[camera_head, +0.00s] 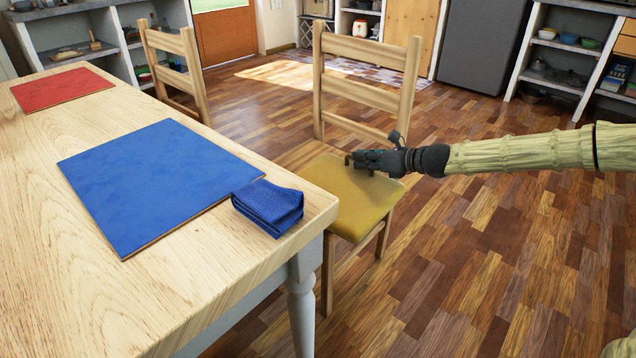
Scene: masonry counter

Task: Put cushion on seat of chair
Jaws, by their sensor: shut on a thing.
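The yellow cushion (350,197) lies flat over the seat of the near wooden chair (366,97), covering nearly all of the seat. Its front edge lines up with the front of the chair. I cannot tell whether it rests fully on the seat. My gripper (352,161) reaches in from the right, low over the back part of the cushion, in front of the backrest. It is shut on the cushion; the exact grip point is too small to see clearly.
A wooden table (215,262) stands at the left, its corner close to the chair. It bears a blue mat (150,175), a folded blue cloth (268,207) and a red mat (60,88). Another chair (176,68) stands behind. The floor at the right is clear.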

